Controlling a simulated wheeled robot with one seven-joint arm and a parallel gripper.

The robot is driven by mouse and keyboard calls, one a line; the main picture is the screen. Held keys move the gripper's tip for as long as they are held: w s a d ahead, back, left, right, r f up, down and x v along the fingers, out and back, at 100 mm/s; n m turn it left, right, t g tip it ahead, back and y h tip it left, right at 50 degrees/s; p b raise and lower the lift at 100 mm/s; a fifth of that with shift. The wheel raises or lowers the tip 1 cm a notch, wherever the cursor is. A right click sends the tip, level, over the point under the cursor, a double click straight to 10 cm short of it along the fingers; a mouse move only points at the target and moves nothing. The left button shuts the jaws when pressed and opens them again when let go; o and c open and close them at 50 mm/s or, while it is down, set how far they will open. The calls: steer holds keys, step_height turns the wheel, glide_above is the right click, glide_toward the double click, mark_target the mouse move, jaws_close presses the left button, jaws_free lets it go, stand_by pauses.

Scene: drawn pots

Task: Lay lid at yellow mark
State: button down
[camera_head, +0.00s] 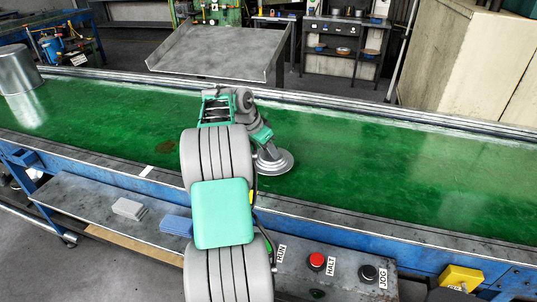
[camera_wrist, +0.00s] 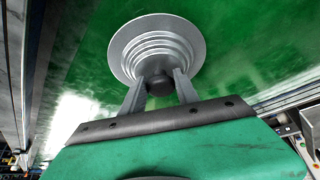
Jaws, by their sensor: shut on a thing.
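The lid (camera_head: 273,161) is a round grey metal disc with stepped rings, over the green belt just right of my arm. In the wrist view the lid (camera_wrist: 153,35) lies beyond my fingers, and its dark knob (camera_wrist: 160,86) is between them. My gripper (camera_wrist: 160,85) is shut on this knob. In the head view my gripper (camera_head: 266,143) is partly hidden by its own wrist. I cannot tell whether the lid touches the belt. No yellow mark is clear on the belt; a small yellow patch (camera_head: 251,197) shows at my arm's edge, its nature unclear.
A metal pot (camera_head: 17,72) stands at the belt's far left end. The green belt (camera_head: 400,170) is clear to the right. A metal rail runs along its back.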

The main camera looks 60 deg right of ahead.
steer(key=shift+a+f, duration=0.1)
steer(key=shift+f, duration=1.25)
steer(key=c, duration=0.9)
jaws_free()
